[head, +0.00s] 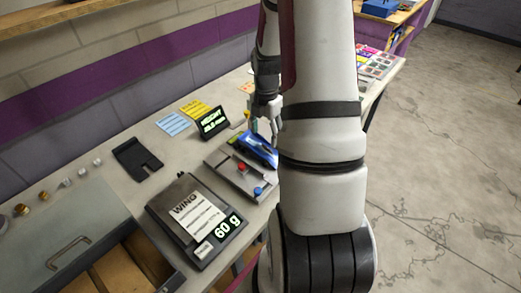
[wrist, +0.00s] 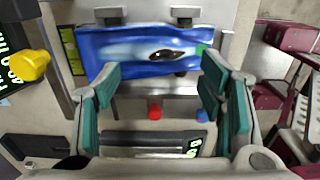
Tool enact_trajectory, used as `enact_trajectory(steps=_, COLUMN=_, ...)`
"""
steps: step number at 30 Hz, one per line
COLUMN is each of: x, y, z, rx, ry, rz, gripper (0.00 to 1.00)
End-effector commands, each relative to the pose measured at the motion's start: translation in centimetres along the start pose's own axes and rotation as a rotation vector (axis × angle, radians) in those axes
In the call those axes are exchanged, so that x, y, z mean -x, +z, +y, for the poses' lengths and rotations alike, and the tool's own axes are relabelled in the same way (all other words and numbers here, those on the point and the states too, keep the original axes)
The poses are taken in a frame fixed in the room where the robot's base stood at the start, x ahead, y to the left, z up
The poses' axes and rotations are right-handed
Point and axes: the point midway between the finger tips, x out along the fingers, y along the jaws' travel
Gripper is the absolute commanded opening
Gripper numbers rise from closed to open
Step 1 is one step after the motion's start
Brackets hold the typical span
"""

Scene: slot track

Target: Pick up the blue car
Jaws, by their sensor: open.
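The blue car (head: 256,149) sits on a grey fixture (head: 233,177) on the bench in the head view, partly hidden behind my arm. In the wrist view the blue car (wrist: 140,50) lies across the top middle, with white streaks and a dark cockpit mark. My gripper (wrist: 160,100) is open, with green-padded fingers on the left and right. The fingertips are near the car's lower edge, and nothing is held between them. In the head view my gripper (head: 264,128) is just above the car; whether it touches is unclear.
The fixture has a red button (wrist: 155,112) and a blue button (wrist: 202,115). A yellow knob (wrist: 28,66) is at the left. Open floor is at the right.

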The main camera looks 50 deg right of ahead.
Motion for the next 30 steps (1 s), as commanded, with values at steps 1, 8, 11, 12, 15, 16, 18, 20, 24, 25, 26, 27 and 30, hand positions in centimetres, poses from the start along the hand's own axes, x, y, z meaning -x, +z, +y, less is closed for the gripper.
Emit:
enact_trajectory(steps=1, x=-0.4, y=-0.1, z=0.0, rx=0.001, ry=-0.001, rz=0.001, gripper=0.63)
enact_trajectory(steps=8, x=-3.4, y=-0.2, z=0.4, rx=0.002, ry=-0.003, rz=0.002, gripper=0.63)
enact_trajectory(steps=11, x=-4.5, y=-0.2, z=0.4, rx=-0.001, ry=-0.001, rz=0.001, gripper=0.63)
enact_trajectory(steps=12, x=-4.8, y=-0.2, z=0.4, rx=-0.001, ry=-0.001, rz=0.001, gripper=0.63)
enact_trajectory(steps=15, x=-5.1, y=-0.1, z=0.4, rx=-0.001, ry=0.000, rz=0.000, gripper=0.63)
enact_trajectory(steps=16, x=-5.1, y=-0.1, z=0.4, rx=-0.001, ry=0.000, rz=0.000, gripper=0.63)
enact_trajectory(steps=18, x=-5.1, y=-0.1, z=0.5, rx=-0.001, ry=0.001, rz=-0.001, gripper=0.63)
enact_trajectory(steps=20, x=-5.1, y=-0.1, z=0.5, rx=-0.001, ry=0.001, rz=0.000, gripper=0.63)
enact_trajectory(steps=24, x=-5.1, y=-0.1, z=0.5, rx=-0.001, ry=0.001, rz=0.000, gripper=0.38)
enact_trajectory(steps=25, x=-5.1, y=-0.1, z=0.5, rx=-0.001, ry=0.001, rz=0.000, gripper=0.32)
enact_trajectory(steps=26, x=-5.1, y=-0.1, z=0.5, rx=-0.001, ry=0.001, rz=0.000, gripper=0.25)
enact_trajectory(steps=27, x=-5.1, y=-0.1, z=0.4, rx=-0.001, ry=0.001, rz=0.000, gripper=0.16)
enact_trajectory(steps=30, x=-5.1, y=-0.1, z=0.5, rx=-0.001, ry=0.001, rz=0.000, gripper=0.01)
